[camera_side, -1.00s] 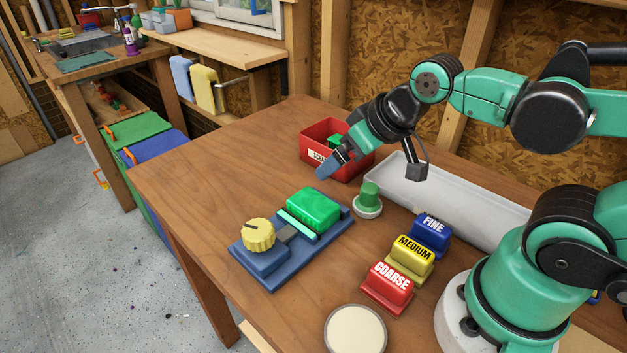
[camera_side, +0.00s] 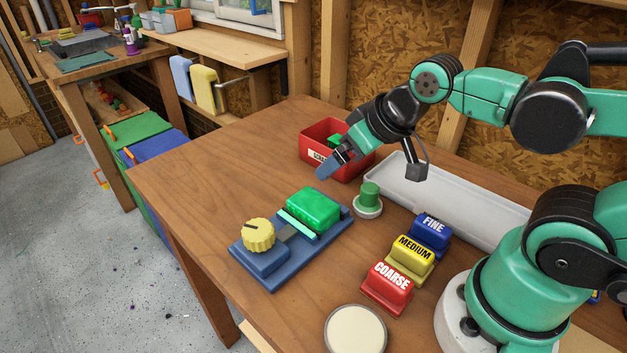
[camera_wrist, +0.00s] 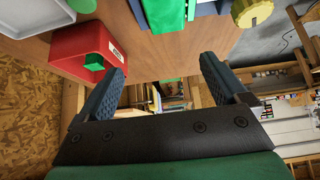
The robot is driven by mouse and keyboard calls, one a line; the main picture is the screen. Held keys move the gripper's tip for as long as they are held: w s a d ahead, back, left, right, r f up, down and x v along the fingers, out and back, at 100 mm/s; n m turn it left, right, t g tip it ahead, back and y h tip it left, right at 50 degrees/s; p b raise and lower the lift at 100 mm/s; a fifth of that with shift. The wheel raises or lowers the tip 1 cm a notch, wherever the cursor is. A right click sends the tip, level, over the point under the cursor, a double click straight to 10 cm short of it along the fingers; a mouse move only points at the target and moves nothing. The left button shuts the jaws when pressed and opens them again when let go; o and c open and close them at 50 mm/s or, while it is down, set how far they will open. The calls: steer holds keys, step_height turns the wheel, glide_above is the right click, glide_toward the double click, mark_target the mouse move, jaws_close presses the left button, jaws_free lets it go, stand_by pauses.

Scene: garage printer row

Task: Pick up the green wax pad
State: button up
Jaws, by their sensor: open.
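A round pad with a green cylindrical grip on a pale disc, which looks like the green wax pad (camera_side: 370,198), stands upright on the wooden bench in the side view. A green piece at the top edge of the wrist view (camera_wrist: 82,5) appears to be its grip, cut off by the frame. My gripper (camera_side: 334,165) is above the bench, behind and left of the pad, by the red bin, and apart from the pad. In the wrist view my gripper (camera_wrist: 165,72) has its two fingers spread wide with nothing between them.
A red bin (camera_side: 308,151) holds something green. A long white tray (camera_side: 460,203) lies behind the pad. A blue fixture (camera_side: 267,268) carries a green block (camera_side: 313,207) and a yellow knob (camera_side: 258,234). Blue, yellow (camera_side: 408,262) and red labelled blocks and a round cream-topped disc (camera_side: 355,331) are nearer.

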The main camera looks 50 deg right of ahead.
mark_target(371, 187)
stand_by(0.4)
steer(key=shift+c, duration=1.1)
steer(key=d+f+m+g, duration=0.2)
steer(key=m, duration=0.1)
steer(key=d+f+m+g, duration=0.2)
steer(key=d+m, duration=0.1)
steer(key=d+f+m+g, duration=0.2)
steer(key=d+m+g, duration=0.1)
steer(key=shift+w+f+m, duration=0.15)
steer(key=shift+f+m, duration=0.25)
steer(key=shift+d+f, duration=0.1)
steer(key=shift+f, duration=2.7)
jaws_close()
